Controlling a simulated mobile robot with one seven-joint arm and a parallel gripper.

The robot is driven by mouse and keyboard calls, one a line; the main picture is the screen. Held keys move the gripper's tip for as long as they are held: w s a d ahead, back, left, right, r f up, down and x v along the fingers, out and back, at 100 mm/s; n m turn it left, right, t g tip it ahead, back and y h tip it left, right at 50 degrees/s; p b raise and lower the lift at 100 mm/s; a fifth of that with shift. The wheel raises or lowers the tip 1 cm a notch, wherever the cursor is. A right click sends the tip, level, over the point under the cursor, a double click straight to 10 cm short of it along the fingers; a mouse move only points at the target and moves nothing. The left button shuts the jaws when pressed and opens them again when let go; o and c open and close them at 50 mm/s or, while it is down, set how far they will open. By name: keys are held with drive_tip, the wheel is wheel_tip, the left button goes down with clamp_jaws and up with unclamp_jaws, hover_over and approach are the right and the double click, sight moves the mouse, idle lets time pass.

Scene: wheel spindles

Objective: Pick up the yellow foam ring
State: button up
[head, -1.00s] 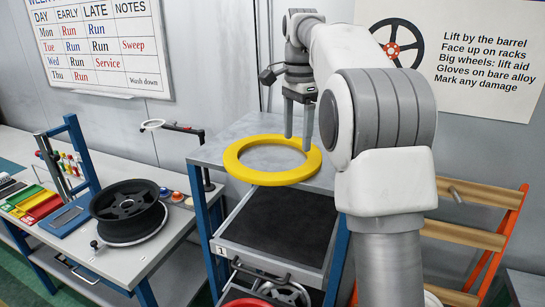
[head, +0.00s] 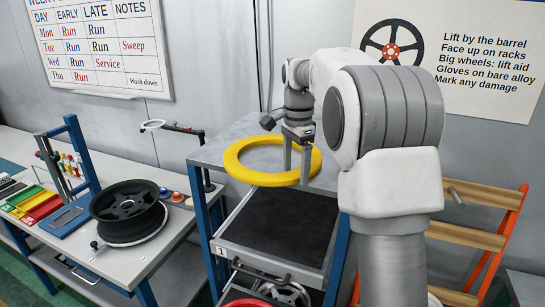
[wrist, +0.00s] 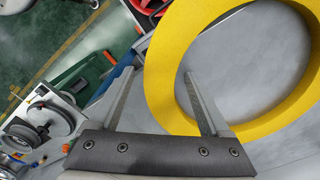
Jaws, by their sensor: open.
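The yellow foam ring (head: 234,165) lies flat on the grey top of a blue-framed cabinet (head: 212,150). My gripper (head: 296,176) is open at the ring's right front side, fingers pointing down. In the wrist view the ring's band (wrist: 163,55) passes between the two spread fingers of my gripper (wrist: 158,74). One finger is outside the ring and the other is over its hole. I cannot tell whether either finger touches the ring. Part of the band is hidden behind the fingers in the head view.
Below the ring is an open drawer with a dark mat (head: 280,222). A bench (head: 160,240) at left holds a black wheel (head: 128,205) and coloured trays. A wooden rack with orange uprights (head: 508,235) stands at right. The wall is close behind the cabinet.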

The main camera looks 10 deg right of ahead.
drive_tip(key=shift+c, duration=0.3)
clamp_jaws()
drive_tip(key=shift+r, duration=0.1)
